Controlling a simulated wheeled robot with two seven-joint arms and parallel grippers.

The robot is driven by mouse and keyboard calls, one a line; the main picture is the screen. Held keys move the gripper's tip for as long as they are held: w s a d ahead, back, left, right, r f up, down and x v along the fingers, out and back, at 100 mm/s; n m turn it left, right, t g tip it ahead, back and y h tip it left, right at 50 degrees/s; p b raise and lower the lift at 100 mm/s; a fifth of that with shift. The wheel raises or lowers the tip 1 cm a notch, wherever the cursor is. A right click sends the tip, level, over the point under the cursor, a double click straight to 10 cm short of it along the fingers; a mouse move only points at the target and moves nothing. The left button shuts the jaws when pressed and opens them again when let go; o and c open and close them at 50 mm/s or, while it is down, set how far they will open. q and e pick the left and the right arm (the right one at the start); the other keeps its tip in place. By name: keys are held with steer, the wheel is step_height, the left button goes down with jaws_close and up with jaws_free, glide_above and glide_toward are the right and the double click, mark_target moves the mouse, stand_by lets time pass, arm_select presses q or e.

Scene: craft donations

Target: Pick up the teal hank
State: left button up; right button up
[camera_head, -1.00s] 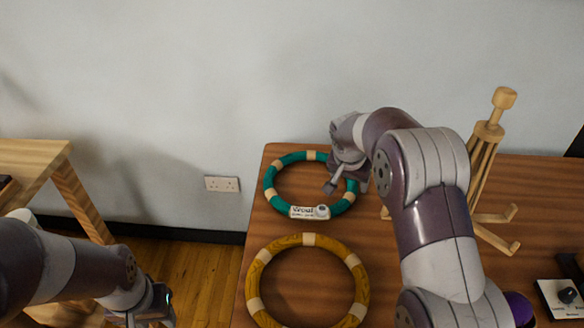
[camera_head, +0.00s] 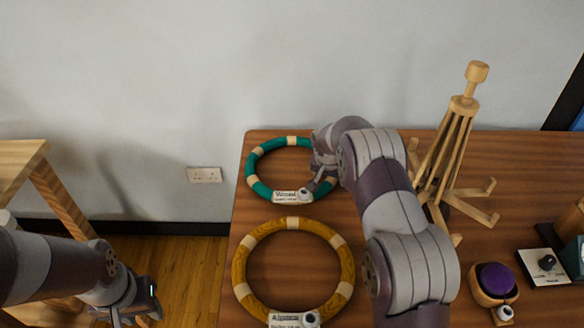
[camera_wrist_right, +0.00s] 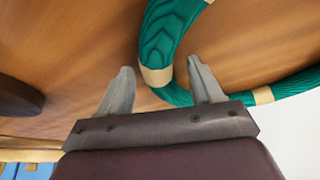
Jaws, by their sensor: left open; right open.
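The teal hank (camera_head: 259,182) is a ring with cream bands and a white label, lying on the wooden table at the back left. My right gripper (camera_head: 318,182) is at the ring's right side, its tips partly hidden by its own wrist in the head view. The hank does not look gripped. My left gripper (camera_head: 130,312) hangs low at the left, away from the table.
A mustard hank (camera_head: 343,262) lies in front of the teal one. A wooden stand (camera_head: 455,150) stands to the right of my right arm.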

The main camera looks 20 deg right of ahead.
steer(key=c, duration=1.2)
steer(key=shift+o, duration=0.2)
